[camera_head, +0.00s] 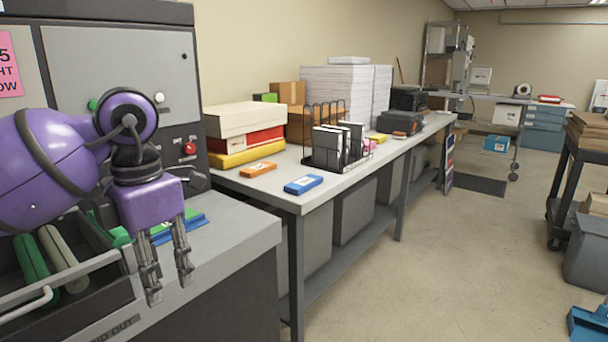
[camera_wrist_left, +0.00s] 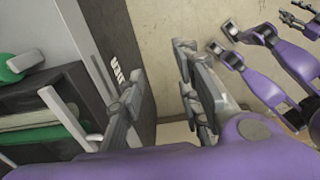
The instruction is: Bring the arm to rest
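My left gripper (camera_head: 169,284) hangs fingers down over the front edge of the grey machine counter, beside the open drawer with the rollers. Its two fingers are apart with nothing between them. The left wrist view also shows the two spread fingers (camera_wrist_left: 158,95), with the drawer to their left and the floor beyond. My right gripper is outside the head view. In the left wrist view, purple arm parts of mine show at the upper right, with small dark fingers (camera_wrist_left: 297,20) at the edge. Their opening is too small to judge.
The machine's drawer (camera_head: 95,270) holds green and pale rollers. A long table (camera_head: 290,198) to the right carries boxes, a black rack (camera_head: 335,150), an orange pack (camera_head: 258,169) and a blue pack (camera_head: 303,184). A dark cart (camera_head: 570,150) stands at the right. The floor between is clear.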

